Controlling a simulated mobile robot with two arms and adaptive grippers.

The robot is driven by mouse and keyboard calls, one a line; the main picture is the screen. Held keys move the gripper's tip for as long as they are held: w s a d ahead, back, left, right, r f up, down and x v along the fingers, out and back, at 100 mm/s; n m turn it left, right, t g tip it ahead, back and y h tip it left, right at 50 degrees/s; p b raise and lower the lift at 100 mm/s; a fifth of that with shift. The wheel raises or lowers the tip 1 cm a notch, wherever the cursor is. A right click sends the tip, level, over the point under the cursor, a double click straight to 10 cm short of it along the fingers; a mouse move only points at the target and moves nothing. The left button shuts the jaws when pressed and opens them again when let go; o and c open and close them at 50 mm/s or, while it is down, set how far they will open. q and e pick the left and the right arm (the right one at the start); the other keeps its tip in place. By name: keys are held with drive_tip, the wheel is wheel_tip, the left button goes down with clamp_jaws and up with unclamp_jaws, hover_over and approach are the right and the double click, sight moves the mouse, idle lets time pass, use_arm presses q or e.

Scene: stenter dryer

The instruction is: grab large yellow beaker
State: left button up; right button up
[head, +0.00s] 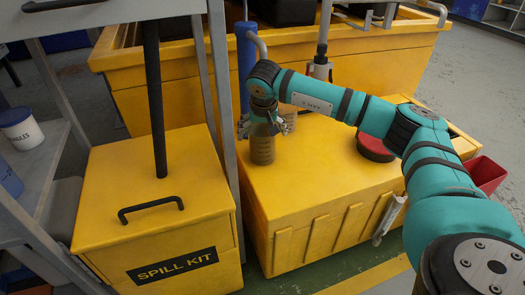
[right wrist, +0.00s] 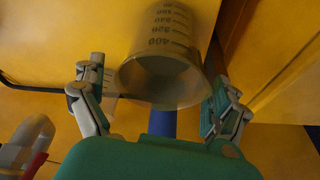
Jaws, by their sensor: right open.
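A see-through, yellow-tinted beaker (head: 262,150) with graduation marks stands on the yellow cabinet top in the head view. My right gripper (head: 265,124) points down over the beaker's upper part, with its fingers spread to either side. In the right wrist view, the beaker (right wrist: 165,55) shows its open rim and printed scale between the two fingers of my right gripper (right wrist: 156,82). The right finger is close to the rim; I cannot tell whether it touches. The left finger has a gap to the beaker. My left gripper is not in view.
The yellow cabinet (head: 325,190) has a red and black round item (head: 374,149) on top. A blue post (head: 246,70) stands behind the gripper. A yellow spill kit box (head: 160,215) and grey rack post (head: 222,90) are to the left. A red bin (head: 486,174) is at right.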

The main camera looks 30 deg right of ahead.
drive_tip(key=c, duration=1.7)
drive_tip(key=shift+r, duration=0.1)
drive_tip(key=shift+c, duration=0.2)
drive_tip(key=shift+r, duration=0.1)
